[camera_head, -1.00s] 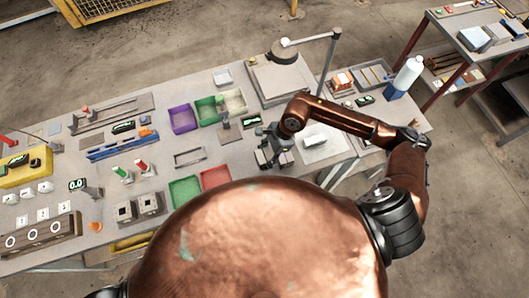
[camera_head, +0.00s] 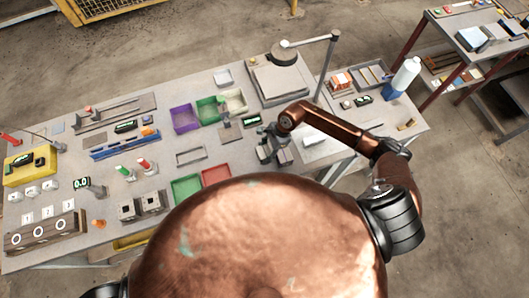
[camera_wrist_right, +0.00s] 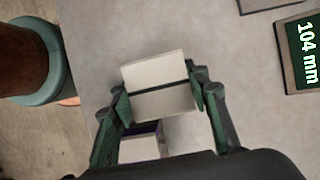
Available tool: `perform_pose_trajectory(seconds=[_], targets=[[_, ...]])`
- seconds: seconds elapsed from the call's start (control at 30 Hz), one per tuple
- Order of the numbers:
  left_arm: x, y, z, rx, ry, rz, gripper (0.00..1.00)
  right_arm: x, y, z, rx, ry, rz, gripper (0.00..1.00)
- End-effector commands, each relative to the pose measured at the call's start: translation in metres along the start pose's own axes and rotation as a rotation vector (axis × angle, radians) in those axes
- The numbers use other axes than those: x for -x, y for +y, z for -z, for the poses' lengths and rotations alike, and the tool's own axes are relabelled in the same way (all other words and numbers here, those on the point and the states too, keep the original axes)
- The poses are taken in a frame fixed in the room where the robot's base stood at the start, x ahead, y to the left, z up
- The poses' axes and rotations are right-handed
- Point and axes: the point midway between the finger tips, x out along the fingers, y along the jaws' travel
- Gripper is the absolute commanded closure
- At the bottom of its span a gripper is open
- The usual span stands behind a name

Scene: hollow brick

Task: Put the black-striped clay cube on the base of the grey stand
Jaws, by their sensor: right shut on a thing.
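My right gripper (camera_head: 270,146) is over the near part of the bench, to the right of the grey stand. In the right wrist view, its fingers (camera_wrist_right: 160,100) are shut on a pale clay cube (camera_wrist_right: 160,72) with a black stripe across it. A second pale cube with a purple mark (camera_wrist_right: 140,148) lies lower and partly hidden under the gripper. The grey stand (camera_head: 229,135) has a flat base and a short upright post, left of the gripper. Its base looks bare. My left gripper is not in view.
A display (camera_head: 251,121) stands between stand and gripper; the right wrist view shows it reading 104 mm (camera_wrist_right: 305,42). Purple (camera_head: 184,118), green and cream trays lie behind-left of the stand. Green and red trays (camera_head: 215,175) lie in front. A white plate (camera_head: 313,136) lies right of the gripper.

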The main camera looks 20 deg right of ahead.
Motion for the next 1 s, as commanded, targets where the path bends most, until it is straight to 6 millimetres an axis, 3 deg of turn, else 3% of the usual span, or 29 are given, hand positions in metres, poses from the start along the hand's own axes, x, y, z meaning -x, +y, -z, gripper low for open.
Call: perform_pose_trajectory(seconds=[0.13, 0.17, 0.4, 0.77, 1.0], targets=[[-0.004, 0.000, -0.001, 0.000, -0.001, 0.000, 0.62, -0.003, 0.000, 0.001, 0.000, 0.000, 0.000, 0.85], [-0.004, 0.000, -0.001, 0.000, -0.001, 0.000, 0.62, -0.003, 0.000, 0.001, 0.000, 0.000, 0.000, 0.56], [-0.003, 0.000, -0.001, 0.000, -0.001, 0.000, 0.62, -0.002, 0.000, 0.001, 0.000, 0.000, 0.000, 0.40], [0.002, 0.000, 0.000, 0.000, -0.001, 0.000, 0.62, 0.002, 0.000, -0.001, 0.000, 0.000, 0.000, 0.40], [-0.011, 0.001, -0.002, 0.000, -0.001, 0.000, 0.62, 0.041, -0.001, 0.002, 0.002, 0.004, 0.004, 0.40]])
